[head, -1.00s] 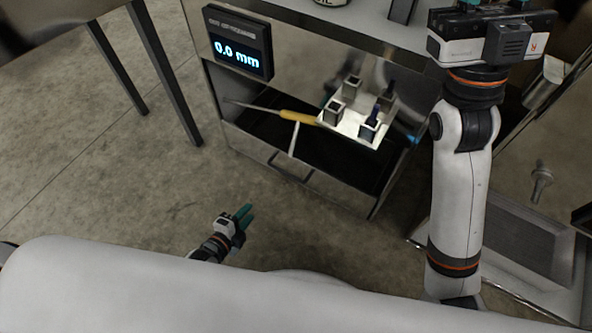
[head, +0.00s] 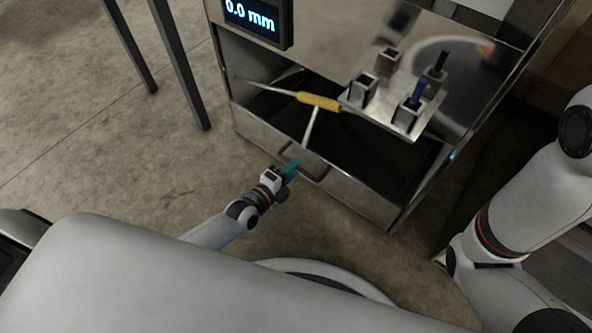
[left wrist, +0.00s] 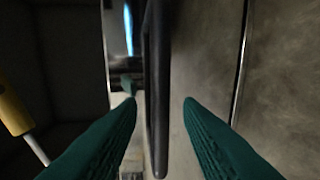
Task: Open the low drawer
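The low drawer (head: 352,197) is the metal front at the bottom of the cabinet, and it looks shut. Its dark bar handle (head: 315,178) sticks out from the front. My left gripper (head: 291,168) is at the left part of the handle. In the left wrist view, its two teal fingers (left wrist: 160,102) are open, with the handle bar (left wrist: 156,60) between them in the picture. A gap shows on both sides of the bar. The drawer front (left wrist: 208,55) lies to the right of the bar. My right arm shows at the right, but its gripper is out of view.
Above the drawer is an open dark shelf with a yellow-handled tool (head: 319,102) and a metal plate bearing several square posts (head: 408,115). A display (head: 252,17) reads 0.0 mm. Dark table legs (head: 180,65) stand at left. The floor before the drawer is clear.

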